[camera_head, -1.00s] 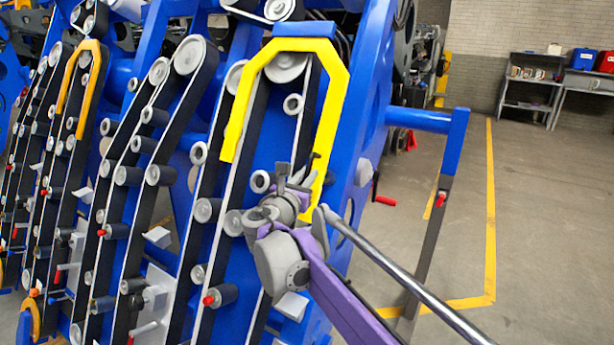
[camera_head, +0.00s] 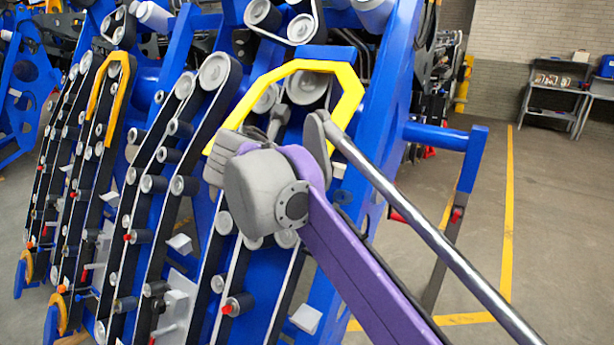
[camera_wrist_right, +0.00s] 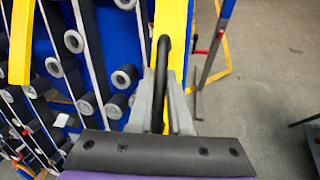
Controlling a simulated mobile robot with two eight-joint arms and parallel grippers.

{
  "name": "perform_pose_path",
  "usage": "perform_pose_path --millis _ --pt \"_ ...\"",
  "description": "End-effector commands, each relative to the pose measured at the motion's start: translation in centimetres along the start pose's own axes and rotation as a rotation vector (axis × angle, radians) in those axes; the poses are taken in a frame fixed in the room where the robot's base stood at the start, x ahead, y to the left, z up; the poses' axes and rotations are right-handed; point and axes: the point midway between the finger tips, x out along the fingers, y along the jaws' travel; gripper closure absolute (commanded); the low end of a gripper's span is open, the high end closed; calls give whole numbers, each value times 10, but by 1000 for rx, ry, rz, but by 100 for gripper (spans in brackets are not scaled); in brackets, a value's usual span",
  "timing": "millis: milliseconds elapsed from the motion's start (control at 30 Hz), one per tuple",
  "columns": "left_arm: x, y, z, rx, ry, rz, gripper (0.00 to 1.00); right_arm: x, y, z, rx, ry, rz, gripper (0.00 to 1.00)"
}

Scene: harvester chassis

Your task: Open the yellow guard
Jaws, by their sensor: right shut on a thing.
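The yellow guard (camera_head: 305,65) is a bent frame over the upper end of a belt-and-roller row, with a blue bar (camera_head: 330,52) at its top. In the right wrist view my right gripper (camera_wrist_right: 162,85) is shut on a dark curved handle (camera_wrist_right: 162,58), which lies beside a yellow leg of the guard (camera_wrist_right: 174,35). My left gripper is not in view.
A second, orange-yellow guard (camera_head: 107,85) sits on a row to the left. A blue arm with a grey post (camera_head: 450,230) juts from the chassis on the right. Open floor (camera_head: 560,230) with yellow lines lies beyond it. A shelf (camera_head: 555,95) stands at the back wall.

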Motion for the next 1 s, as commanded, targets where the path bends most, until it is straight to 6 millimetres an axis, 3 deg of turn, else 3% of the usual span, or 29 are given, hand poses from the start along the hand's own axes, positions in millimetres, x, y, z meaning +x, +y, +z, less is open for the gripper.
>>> perform_pose_path --millis 400,1000 --pt "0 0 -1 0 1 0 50 -32 8 27 18 110 -11 100" --pt "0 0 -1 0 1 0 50 -42 11 38 25 149 -15 100"
